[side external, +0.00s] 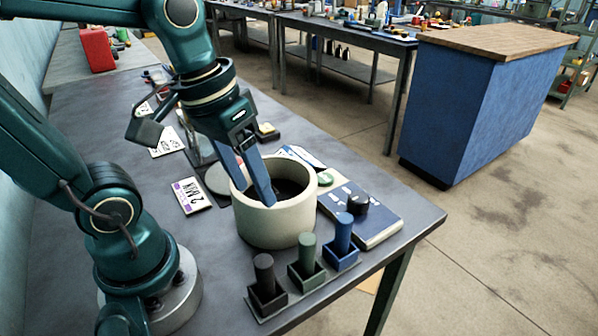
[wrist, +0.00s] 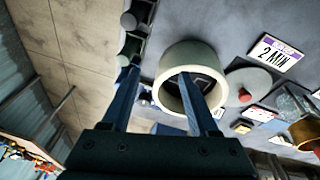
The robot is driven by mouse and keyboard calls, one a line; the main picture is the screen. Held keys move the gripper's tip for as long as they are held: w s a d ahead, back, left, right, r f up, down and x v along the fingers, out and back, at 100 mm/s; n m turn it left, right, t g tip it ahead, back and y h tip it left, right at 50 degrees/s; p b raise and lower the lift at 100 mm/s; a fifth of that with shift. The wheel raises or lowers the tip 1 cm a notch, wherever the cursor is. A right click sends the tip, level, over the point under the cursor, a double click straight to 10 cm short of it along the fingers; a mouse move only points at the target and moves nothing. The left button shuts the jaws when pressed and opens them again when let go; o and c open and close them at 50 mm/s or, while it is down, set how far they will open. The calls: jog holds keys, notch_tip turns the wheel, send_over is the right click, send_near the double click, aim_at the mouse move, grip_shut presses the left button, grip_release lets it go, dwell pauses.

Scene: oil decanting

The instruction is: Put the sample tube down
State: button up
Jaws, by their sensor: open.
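Three sample tubes stand upright in small square holders at the table's front edge: a black tube (side external: 264,268), a green tube (side external: 307,249) and a blue tube (side external: 343,231). The black tube also shows at the top of the wrist view (wrist: 129,20). My gripper (side external: 255,196) is open, its two blue fingers spread at the mouth of a thick cream pot (side external: 275,226). No tube shows between the fingers in the wrist view (wrist: 158,75). The pot's inside is dark.
A blue booklet (side external: 380,226) with a black knob-like piece (side external: 357,204) lies right of the pot. A "2 MIN" card (side external: 192,195) lies left of it. A round grey lid (wrist: 246,84) with a red knob sits beside the pot. A red can (side external: 96,50) stands far back.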

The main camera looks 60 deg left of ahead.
jog(key=m+t, duration=0.1)
jog(key=s+m+t, duration=0.1)
jog(key=shift+d+r+m+t+y, duration=0.1)
jog(key=shift+m+t+y, duration=0.2)
jog(key=shift+m+t, duration=0.1)
